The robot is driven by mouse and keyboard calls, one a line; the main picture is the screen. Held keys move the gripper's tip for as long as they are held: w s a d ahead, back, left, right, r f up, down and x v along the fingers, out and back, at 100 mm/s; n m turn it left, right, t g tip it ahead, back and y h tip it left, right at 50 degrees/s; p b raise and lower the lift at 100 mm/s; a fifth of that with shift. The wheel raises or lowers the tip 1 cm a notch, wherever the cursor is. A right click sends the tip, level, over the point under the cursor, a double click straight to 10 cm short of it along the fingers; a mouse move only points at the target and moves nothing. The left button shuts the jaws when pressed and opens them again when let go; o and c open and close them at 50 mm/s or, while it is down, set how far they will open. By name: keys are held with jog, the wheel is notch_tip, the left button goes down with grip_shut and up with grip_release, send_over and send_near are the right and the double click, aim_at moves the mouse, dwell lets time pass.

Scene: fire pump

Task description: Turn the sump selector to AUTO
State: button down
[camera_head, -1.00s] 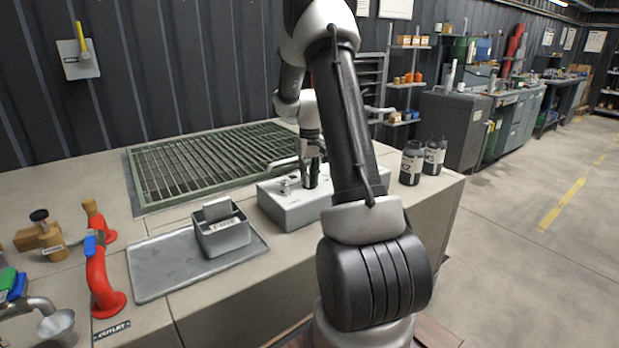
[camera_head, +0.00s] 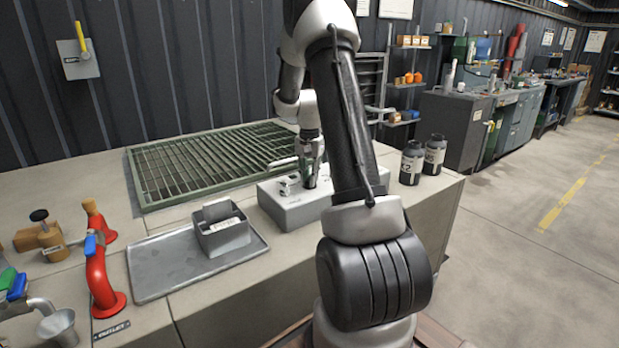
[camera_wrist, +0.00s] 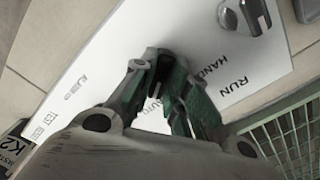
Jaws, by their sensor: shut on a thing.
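The grey control box (camera_head: 285,214) stands on the counter. In the wrist view its pale top panel (camera_wrist: 100,60) carries the words RUN, HAND and AUTO, and a smaller label. My gripper (camera_wrist: 158,72) is shut on a small dark knob (camera_wrist: 155,74), apparently the sump selector, beside the AUTO word. The fingers hide most of the knob, so its pointing direction is unclear. My gripper (camera_head: 311,182) also shows low over the box in the head view. A second, silver-and-dark knob (camera_wrist: 240,14) lies free near RUN.
A green grating (camera_head: 205,160) lies behind the box; its edge also shows close in the wrist view. A tray (camera_head: 160,275) with a grey bin (camera_head: 222,238) is to the left. Dark bottles (camera_head: 412,163) stand to the right. Red piping (camera_head: 103,285) is at the far left.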

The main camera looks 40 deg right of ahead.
jog(key=shift+m, duration=0.4)
jog(key=c, duration=1.4)
grip_release()
notch_tip(320, 180, up, 12)
